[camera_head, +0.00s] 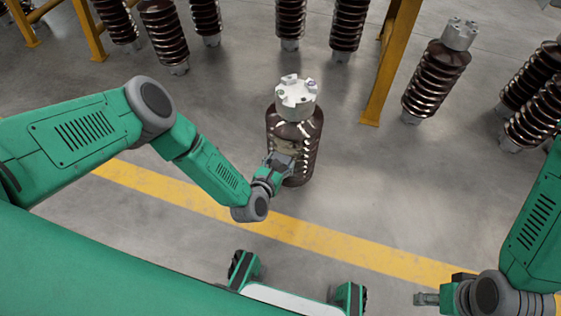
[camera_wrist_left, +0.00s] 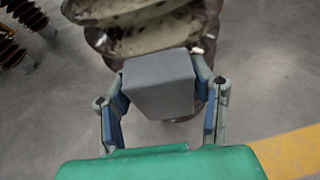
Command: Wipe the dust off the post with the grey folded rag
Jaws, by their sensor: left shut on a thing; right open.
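The post (camera_head: 312,133) is a dark brown ribbed insulator with a pale metal cap, upright on the floor in the middle of the head view. Pale dusty patches show on its near side; the wrist view shows the ribbed post (camera_wrist_left: 150,38) with a pale patch at the top edge. My left gripper (camera_head: 281,163) is at the post's near left side, shut on the grey folded rag (camera_wrist_left: 158,82). The rag overlaps the post in the wrist view; I cannot tell whether it touches. My right gripper (camera_head: 424,298) is open and empty at the lower right, away from the post.
Other brown insulators stand behind, one nearby at the right (camera_head: 435,82). A yellow frame leg (camera_head: 390,70) stands between it and the post. A yellow floor line (camera_head: 330,242) crosses in front of the post. The grey floor immediately around the post is clear.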

